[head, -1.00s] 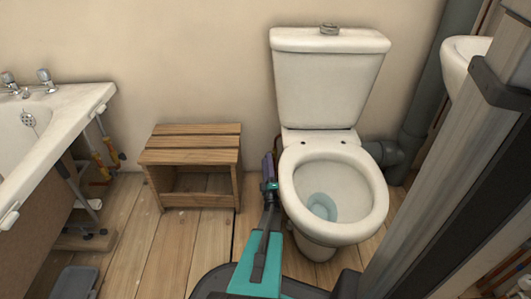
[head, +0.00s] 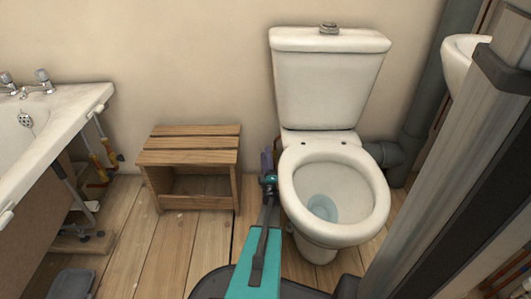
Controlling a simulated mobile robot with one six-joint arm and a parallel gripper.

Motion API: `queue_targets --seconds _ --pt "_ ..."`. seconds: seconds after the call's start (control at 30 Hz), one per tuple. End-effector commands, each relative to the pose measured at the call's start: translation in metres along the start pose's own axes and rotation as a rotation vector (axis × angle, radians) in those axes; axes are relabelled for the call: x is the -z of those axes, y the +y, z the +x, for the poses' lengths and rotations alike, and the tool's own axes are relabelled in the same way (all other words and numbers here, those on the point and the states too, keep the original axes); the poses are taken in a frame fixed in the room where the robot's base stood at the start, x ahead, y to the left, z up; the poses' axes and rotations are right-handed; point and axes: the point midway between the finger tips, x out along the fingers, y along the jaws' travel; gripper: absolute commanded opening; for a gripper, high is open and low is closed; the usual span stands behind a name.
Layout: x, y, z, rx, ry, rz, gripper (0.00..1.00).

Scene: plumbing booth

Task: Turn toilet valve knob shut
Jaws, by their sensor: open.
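The white toilet (head: 330,85) stands against the back wall with its bowl (head: 293,200) open and water in it. My gripper (head: 267,158) is low in the narrow gap between the toilet's left side and the wooden stool, close to the back wall. Its fingers are small and dark purple here, and my teal arm reaches up to it from the bottom of the picture. A thin brown pipe (head: 277,146) shows just right of the gripper, beside the toilet. The valve knob cannot be made out; the gripper or the toilet hides it. I see no contact with it.
A wooden stool (head: 190,144) stands close left of my gripper. The bath (head: 65,100) is at the far left with pipes under it. A grey waste pipe (head: 395,155) and a basin (head: 458,60) are on the right. The floorboards (head: 175,255) in front of the stool are clear.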

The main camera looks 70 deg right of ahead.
Motion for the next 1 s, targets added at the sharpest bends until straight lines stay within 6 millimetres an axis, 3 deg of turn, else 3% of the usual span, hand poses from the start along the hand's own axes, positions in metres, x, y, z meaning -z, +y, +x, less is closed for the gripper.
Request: queue_targets --seconds 0.3,0.73,1.0 --pt "-0.001 -0.001 0.028 -0.001 0.0 0.0 0.52" --pt "-0.001 0.001 0.033 0.0 -0.001 -0.001 0.52" --pt "-0.002 0.001 0.033 0.0 -0.002 -0.001 0.1"
